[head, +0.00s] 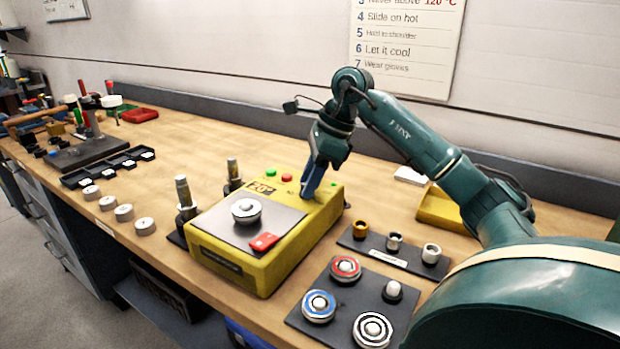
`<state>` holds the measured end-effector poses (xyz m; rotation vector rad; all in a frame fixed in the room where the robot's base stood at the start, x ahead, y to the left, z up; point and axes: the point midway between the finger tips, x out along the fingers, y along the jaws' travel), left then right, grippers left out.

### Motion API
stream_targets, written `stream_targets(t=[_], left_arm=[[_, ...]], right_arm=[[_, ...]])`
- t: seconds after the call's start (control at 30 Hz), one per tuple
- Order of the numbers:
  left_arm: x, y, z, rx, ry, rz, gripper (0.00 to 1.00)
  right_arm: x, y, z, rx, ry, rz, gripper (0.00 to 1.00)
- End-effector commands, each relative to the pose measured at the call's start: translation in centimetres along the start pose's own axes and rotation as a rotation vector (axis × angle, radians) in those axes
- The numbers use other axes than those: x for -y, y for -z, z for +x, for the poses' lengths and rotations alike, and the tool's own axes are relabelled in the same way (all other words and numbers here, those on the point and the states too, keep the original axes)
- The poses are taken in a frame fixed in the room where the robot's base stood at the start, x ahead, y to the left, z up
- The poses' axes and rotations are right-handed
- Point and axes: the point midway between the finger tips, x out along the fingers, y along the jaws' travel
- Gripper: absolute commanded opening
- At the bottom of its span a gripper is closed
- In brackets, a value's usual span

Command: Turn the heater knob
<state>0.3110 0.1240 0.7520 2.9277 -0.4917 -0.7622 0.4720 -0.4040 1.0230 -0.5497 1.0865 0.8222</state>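The heater (262,268) is a yellow box on the wooden bench. A grey plate on its top carries a round metal disc (246,210) and a red block (265,241). Its back panel has a display (262,186) reading about 20°, a red button (286,177) and a green button (270,171). My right gripper (308,192) points down at the right end of this panel, its blue fingers at or just above the surface. I cannot make out the knob; the fingers cover that spot. Whether they touch or grip anything is unclear. My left gripper is not in view.
Right of the heater are a dark tray (400,259) of small rings and a dark mat (345,291) with several round parts. A yellow bin (447,211) stands behind. Two metal posts (184,197) (233,172) stand left of the heater. Pale discs (124,212) line the front edge.

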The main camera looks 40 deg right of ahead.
Motion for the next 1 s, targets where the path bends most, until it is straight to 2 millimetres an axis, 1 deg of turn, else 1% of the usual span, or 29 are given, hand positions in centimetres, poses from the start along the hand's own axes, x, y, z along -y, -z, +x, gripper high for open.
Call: stream_targets(t=[0.03,0.3,0.37,0.67,0.83,1.0], left_arm=[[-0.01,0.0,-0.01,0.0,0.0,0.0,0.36],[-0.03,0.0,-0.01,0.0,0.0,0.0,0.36],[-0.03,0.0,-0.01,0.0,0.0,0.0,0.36],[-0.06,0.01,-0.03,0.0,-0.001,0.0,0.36],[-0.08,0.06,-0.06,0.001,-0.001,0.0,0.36],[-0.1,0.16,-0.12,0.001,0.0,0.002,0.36]], right_arm=[[0.0,0.0,-0.01,0.0,0.0,0.0,0.3],[0.0,0.0,-0.02,0.0,0.0,0.0,0.08],[0.0,0.01,-0.02,0.0,0.0,0.0,0.04],[-0.04,0.04,-0.05,-0.002,0.016,0.039,0.04],[-0.11,0.04,-0.04,-0.003,0.05,0.121,0.04],[-0.19,0.01,-0.07,-0.003,0.105,0.249,0.04]])
